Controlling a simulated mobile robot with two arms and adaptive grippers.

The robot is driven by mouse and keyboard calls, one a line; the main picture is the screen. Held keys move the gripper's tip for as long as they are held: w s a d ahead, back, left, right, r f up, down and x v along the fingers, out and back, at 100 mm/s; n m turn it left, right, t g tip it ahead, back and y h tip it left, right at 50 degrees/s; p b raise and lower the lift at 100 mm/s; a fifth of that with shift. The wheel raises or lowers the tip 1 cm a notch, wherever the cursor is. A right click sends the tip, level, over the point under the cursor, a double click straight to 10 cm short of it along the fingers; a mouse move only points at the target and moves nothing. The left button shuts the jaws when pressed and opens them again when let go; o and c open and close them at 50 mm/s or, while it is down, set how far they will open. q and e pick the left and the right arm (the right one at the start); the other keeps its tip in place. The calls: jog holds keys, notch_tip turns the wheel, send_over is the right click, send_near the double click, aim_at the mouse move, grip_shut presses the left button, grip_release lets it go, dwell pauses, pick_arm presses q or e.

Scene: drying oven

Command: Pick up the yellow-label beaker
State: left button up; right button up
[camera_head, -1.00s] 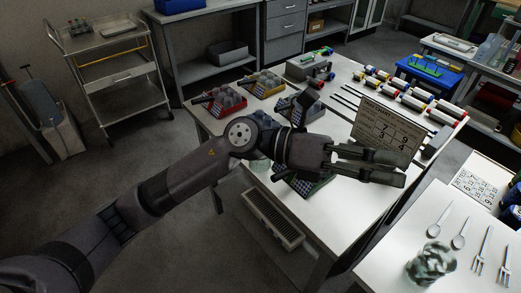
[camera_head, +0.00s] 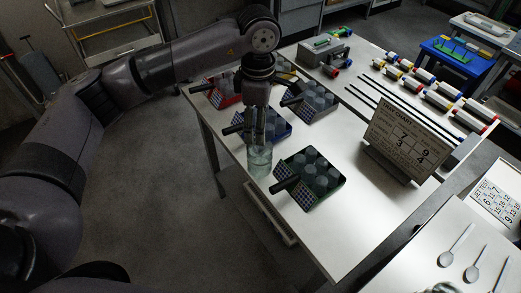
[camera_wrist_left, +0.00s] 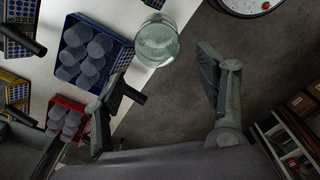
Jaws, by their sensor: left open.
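A clear glass beaker (camera_head: 260,161) stands near the left edge of the white table. No yellow label can be made out on it. My left gripper (camera_head: 256,138) points down over the beaker, its fingers overlapping the beaker's upper part in the head view. In the left wrist view the beaker (camera_wrist_left: 157,40) lies just past and between the spread fingertips of my left gripper (camera_wrist_left: 158,68), which is open and empty. I cannot tell whether the fingers reach down around the rim. My right gripper is not in view.
A blue rack (camera_head: 279,131) of grey-lidded vessels sits right beside the beaker, and a dark green rack (camera_head: 325,184) stands nearer the camera. A red rack (camera_head: 224,97) is farther back. A chart card (camera_head: 403,143) stands at the right. The table's front area is clear.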

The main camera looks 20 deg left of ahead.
aim_at(260, 154)
pick_arm(q)
jog(key=f, duration=0.2)
jog(key=f+p, duration=0.1)
jog(key=f, duration=0.2)
jog(key=shift+w+f, duration=0.2)
jog(key=shift+f, duration=0.15)
notch_tip(260, 154, down, 2)
jog(key=shift+f+p, duration=0.15)
jog(key=shift+p, duration=0.3)
jog(key=shift+f+p, duration=0.25)
jog(key=shift+p, duration=0.05)
notch_tip(260, 154, down, 4)
jog(key=shift+d+r+p, duration=0.1)
jog(key=shift+r+p, duration=0.05)
jog(key=shift+p, duration=0.7)
jog(key=shift+f, duration=0.5)
jog(key=c, duration=1.1)
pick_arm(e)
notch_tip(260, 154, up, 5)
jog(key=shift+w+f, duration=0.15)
pick_arm(q)
jog(key=shift+r, duration=0.2)
